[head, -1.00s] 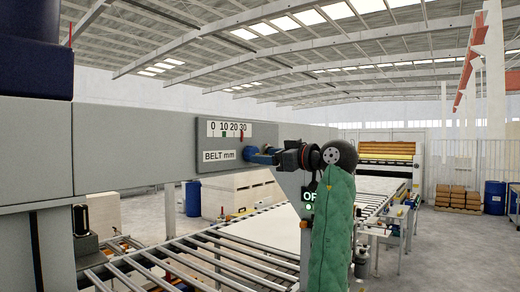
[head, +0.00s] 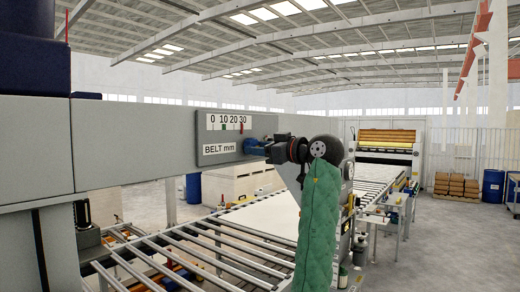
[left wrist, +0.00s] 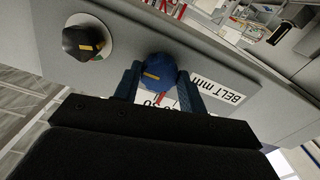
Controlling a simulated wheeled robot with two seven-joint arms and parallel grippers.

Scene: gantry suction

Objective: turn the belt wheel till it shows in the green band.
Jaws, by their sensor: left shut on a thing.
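The belt wheel (left wrist: 158,72) is a blue knob with a yellow mark, on the grey panel. It shows small and partly covered in the head view (head: 252,146). My left gripper (head: 263,148) is shut on it; in the left wrist view its two fingers (left wrist: 160,92) lie on either side of the knob. The white BELT mm scale (head: 214,122) reads 0 to 30. Its green band (head: 223,127) is near 10, and the red pointer (head: 242,127) is near 30, to the right of the band. My right gripper is not in view.
A black knob (left wrist: 84,42) with a yellow mark sits on a white disc beside the belt wheel. The grey beam (head: 130,140) carries the panel. A roller conveyor (head: 190,250) runs below. Open floor (head: 440,250) lies at the right.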

